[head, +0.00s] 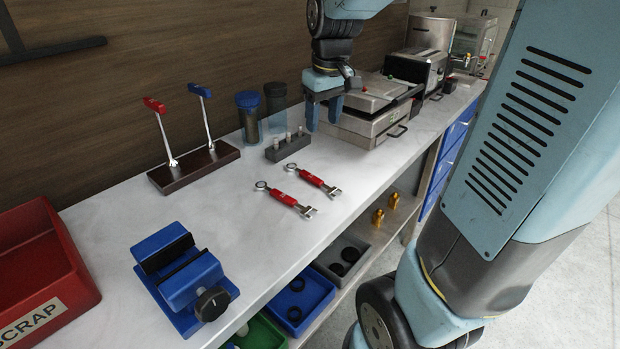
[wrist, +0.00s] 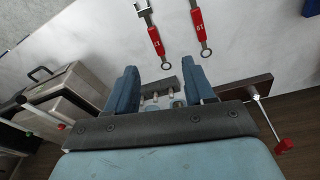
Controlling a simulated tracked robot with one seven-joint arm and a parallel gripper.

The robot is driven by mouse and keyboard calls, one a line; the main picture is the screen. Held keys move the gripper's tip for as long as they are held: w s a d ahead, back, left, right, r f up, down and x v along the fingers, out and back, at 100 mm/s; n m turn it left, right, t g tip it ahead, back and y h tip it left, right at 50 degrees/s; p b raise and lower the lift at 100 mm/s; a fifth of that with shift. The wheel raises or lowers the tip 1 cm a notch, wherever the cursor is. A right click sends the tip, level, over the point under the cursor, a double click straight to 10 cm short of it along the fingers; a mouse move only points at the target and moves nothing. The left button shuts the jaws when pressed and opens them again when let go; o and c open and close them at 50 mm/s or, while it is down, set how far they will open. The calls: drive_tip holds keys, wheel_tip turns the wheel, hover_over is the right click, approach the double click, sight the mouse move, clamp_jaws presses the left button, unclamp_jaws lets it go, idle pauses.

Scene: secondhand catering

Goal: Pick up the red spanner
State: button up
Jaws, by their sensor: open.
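Two spanners with red grips lie side by side on the pale counter, so the task's words fit both. In the head view one is nearer the vise (head: 283,197) and the other is to its right (head: 318,181). In the wrist view both show at the top, the left spanner (wrist: 154,36) and the right spanner (wrist: 198,28), with small white marks on their grips. My gripper (head: 324,112) is open and empty, above the counter, farther back than the spanners. In the wrist view its fingers (wrist: 163,75) point towards them, apart from both.
A dark block with pegs (head: 288,147) stands below and beside my gripper. A metal appliance (head: 365,125) is to the right. A rack with red and blue handled tools (head: 195,168), a blue vise (head: 182,277) and a red scrap bin (head: 45,260) are left.

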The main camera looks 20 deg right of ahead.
drive_tip(key=n+g, duration=0.2)
hover_over(312, 176)
wheel_tip(312, 176, down, 6)
wheel_tip(312, 176, down, 14)
drive_tip(key=shift+f, duration=0.1)
idle(0.4)
clamp_jaws()
idle(0.4)
